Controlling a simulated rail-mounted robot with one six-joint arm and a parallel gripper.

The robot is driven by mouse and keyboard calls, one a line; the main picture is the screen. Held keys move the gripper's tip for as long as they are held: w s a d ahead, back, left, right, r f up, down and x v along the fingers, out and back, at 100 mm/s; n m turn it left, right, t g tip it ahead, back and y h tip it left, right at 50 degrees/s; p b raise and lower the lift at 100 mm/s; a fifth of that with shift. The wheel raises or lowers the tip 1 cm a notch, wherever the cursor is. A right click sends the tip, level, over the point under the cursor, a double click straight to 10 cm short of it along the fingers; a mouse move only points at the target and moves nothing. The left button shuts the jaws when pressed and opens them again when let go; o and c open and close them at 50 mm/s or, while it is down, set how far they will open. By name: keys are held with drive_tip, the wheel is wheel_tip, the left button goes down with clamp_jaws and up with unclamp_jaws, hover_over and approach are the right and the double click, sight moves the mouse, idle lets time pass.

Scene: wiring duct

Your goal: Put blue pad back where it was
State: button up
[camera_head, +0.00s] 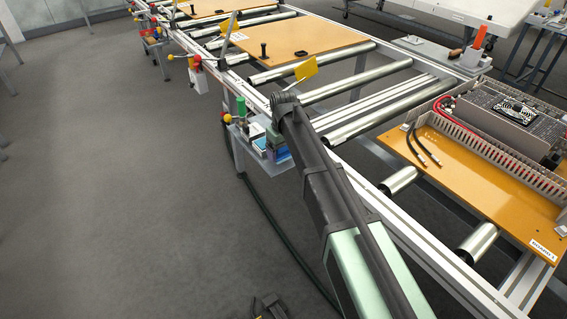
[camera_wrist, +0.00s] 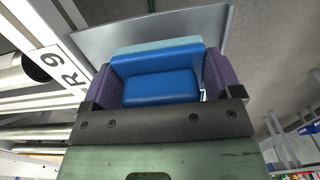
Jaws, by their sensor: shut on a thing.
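The blue pad (camera_wrist: 160,86) sits between the two purple fingers of my gripper (camera_wrist: 160,68) in the wrist view. The fingers press on its left and right sides, so my gripper is shut on it. A light blue strip (camera_wrist: 158,46) shows just beyond the pad; I cannot tell whether it is a separate thing. Behind it is a grey shelf plate (camera_wrist: 225,30). In the head view my gripper (camera_head: 272,146) is low at the small side shelf (camera_head: 285,168), partly hidden by my arm. Whether the pad touches the shelf is hidden.
A green bottle-like thing (camera_head: 241,107) stands on the shelf beside my gripper. A yellow flag (camera_head: 306,69) rises from the rail above. The roller conveyor carries wooden boards (camera_head: 300,38), one with wiring ducts (camera_head: 500,150). The floor to the left is clear.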

wheel_tip(320, 180, down, 3)
drive_tip(key=shift+r+b, duration=0.1)
drive_tip(key=shift+b, duration=0.4)
drive_tip(key=shift+r, duration=0.35)
drive_tip(key=shift+f, duration=0.2)
drive_tip(key=o, duration=0.8)
drive_tip(key=shift+o, duration=0.2)
wheel_tip(320, 180, up, 13)
drive_tip(key=p, duration=1.3)
drive_tip(key=shift+f, duration=0.15)
drive_tip(key=s+d+m, duration=0.4)
drive_tip(key=s+d, duration=0.6)
drive_tip(key=s, duration=0.3)
drive_tip(key=s+d+m, duration=0.3)
drive_tip(key=s+d, duration=0.7)
drive_tip(key=s, duration=0.3)
drive_tip(key=r+p, duration=0.2)
drive_tip(key=w+r+p, duration=0.1)
drive_tip(key=r+p, duration=0.1)
drive_tip(key=shift+d+r+p, duration=0.15)
drive_tip(key=shift+r+p, duration=0.15)
drive_tip(key=shift+r, duration=0.05)
